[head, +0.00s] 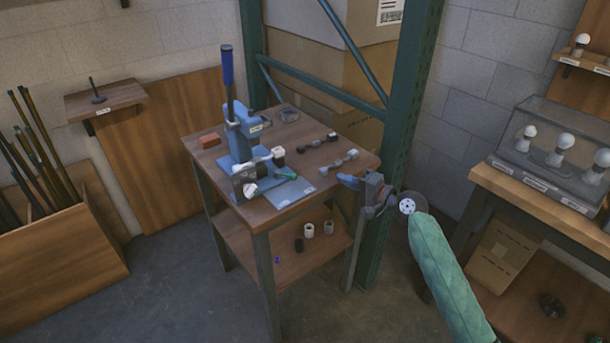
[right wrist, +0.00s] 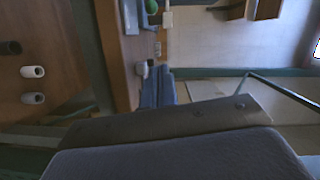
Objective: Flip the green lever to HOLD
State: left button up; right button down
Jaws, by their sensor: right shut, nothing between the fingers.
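The green lever (head: 287,173) is small and sits low on the front right side of the blue press (head: 242,135), above the grey-blue plate (head: 288,192). A green part that looks like the lever shows at the top edge of the right wrist view (right wrist: 151,7). I cannot read which label the lever points to. My right gripper (head: 346,181) is shut and empty at the table's right front edge, to the right of the lever and apart from it. Its blue fingers also show in the right wrist view (right wrist: 158,88).
The wooden table (head: 235,216) carries a red-brown block (head: 208,140) and dark metal parts (head: 338,161). Its lower shelf holds white and dark cylinders (head: 309,230). A green rack post (head: 402,110) stands close behind my right wrist. A bulb display case (head: 560,150) is at the right.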

aim_at(307, 185)
jog(key=p+x, duration=0.1)
jog(key=x, duration=0.3)
jog(key=p+x, duration=0.1)
jog(key=x, duration=0.4)
jog(key=shift+w+a+r+p, duration=0.1)
jog(key=shift+r+p, duration=0.05)
jog(key=shift+p, duration=0.15)
jog(key=a, duration=0.1)
jog(key=p, duration=0.1)
jog(key=s+a, duration=0.1)
jog(key=shift+s+a+f, duration=0.1)
jog(key=shift+a+f, duration=0.2)
jog(key=shift+f, duration=0.05)
jog(key=shift+s+a+f+p, duration=0.2)
jog(key=shift+s+a+p, duration=0.15)
jog(key=shift+a, duration=0.15)
pick_arm(q)
jog(key=s+a+r+g+y, duration=0.1)
jog(key=a+r, duration=0.3)
jog(key=a, duration=0.1)
jog(key=shift+s+r+n+g, duration=0.3)
jog(key=shift+s, duration=0.1)
jog(key=shift+d, duration=0.1)
